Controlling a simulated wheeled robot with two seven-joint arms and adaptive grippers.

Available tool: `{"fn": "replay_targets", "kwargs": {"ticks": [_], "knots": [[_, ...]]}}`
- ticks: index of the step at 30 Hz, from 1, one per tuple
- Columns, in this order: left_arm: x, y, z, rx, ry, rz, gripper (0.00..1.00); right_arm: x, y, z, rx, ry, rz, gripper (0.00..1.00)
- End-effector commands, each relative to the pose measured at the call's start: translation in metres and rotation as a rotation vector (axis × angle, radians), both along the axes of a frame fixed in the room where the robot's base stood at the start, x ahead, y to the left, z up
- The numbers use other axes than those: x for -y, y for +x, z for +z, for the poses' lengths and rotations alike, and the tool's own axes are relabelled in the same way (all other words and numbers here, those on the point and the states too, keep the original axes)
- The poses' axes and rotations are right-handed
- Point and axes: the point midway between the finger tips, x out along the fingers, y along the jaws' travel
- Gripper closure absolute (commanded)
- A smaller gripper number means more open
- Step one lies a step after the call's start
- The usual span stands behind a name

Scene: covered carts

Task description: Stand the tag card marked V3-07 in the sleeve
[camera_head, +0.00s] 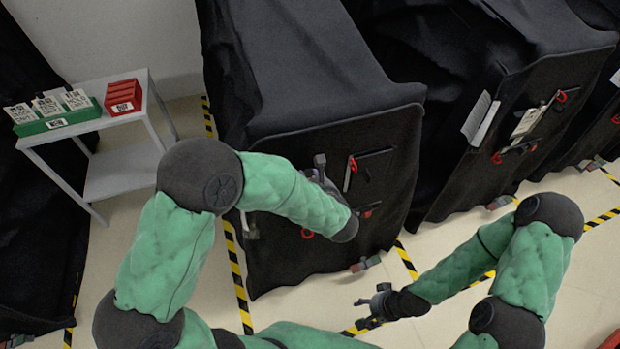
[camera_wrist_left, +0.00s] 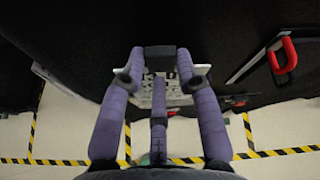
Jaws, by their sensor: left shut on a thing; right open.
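My left gripper (camera_head: 322,168) is at the front of the nearest covered cart, partly hidden by my forearm. In the left wrist view the gripper (camera_wrist_left: 158,78) is shut on a pale card with dark print (camera_wrist_left: 160,95). The fingers cover part of the card, and its marking is too small to read. A dark piece with a red part (camera_head: 370,210) on the cart front, just right of the gripper, may be the sleeve; it is mostly hidden. I cannot tell whether the card touches it. My right gripper (camera_head: 368,306) is open and empty above the floor.
A green holder with several pale cards (camera_head: 58,122) and a red box (camera_head: 124,97) stand on a grey table (camera_head: 90,128) at left. A dark panel with a red handle (camera_head: 353,165) is on the near cart. Another covered cart (camera_head: 480,175) stands at right.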

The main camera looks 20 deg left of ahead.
Motion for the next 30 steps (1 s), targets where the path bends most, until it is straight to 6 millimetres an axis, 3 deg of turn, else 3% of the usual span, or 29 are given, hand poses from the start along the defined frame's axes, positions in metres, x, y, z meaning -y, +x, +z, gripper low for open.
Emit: {"fn": "replay_targets", "kwargs": {"ticks": [30], "knots": [[0.0, 0.0, -0.015, 0.0, 0.0, 0.0, 0.93, 0.0, 0.0, -0.015, 0.0, 0.0, 0.0, 0.4]]}}
